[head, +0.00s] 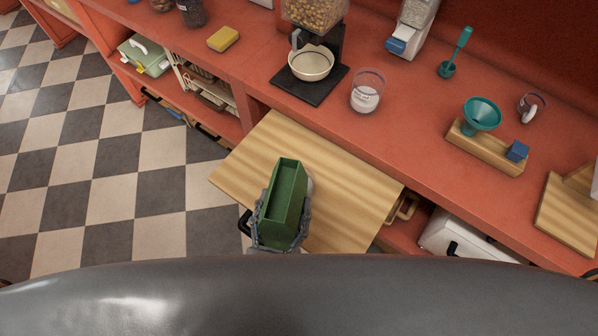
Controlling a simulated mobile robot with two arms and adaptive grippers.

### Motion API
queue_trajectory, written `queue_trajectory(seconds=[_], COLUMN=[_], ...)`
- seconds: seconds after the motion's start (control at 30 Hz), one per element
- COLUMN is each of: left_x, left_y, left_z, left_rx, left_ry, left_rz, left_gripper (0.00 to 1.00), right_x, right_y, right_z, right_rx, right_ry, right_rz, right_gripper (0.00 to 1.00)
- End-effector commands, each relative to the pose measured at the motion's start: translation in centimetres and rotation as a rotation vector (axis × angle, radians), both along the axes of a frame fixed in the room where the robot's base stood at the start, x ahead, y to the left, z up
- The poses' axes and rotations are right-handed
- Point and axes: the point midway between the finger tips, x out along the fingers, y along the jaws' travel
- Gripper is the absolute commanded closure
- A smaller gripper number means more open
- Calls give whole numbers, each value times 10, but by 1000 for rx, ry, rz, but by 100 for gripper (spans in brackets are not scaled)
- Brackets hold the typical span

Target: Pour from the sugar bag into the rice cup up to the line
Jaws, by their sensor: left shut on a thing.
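My left gripper (281,232) is shut on a tall green open-topped container (285,195), with a finger on each side. The container is box-shaped and may be the sugar bag; no label shows. It is over the pull-out wooden board, and its inside looks dark, so I cannot tell its contents. A clear cup (369,79) stands upright on the red counter, up and right of the container and apart from it. It has white contents in its lower part and a small label, and may be the rice cup. A fill line cannot be made out. My right gripper is not in view.
The wooden board (345,190) sticks out from the red counter (420,125). A bowl (311,63) sits on a dispenser's black base left of the cup. A teal funnel (481,113) stands on a wooden block to the right. A pale rounded thing shows partly behind the green container.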

Motion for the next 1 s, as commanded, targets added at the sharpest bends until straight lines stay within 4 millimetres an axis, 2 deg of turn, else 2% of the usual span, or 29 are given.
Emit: queue_trajectory(seconds=[0.03, 0.5, 1.0], left_x=[-4, -36, -39], left_y=[1, 8, 9], left_z=[8, 34, 35], left_rx=[-1, -1, -2], left_ry=[0, 0, -3], left_rz=[0, 1, 1], left_gripper=[82, 82, 82], right_x=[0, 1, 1], right_y=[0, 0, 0], right_z=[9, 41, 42], right_rx=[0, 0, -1], right_ry=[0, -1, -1], right_rz=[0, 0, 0], right_gripper=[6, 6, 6])
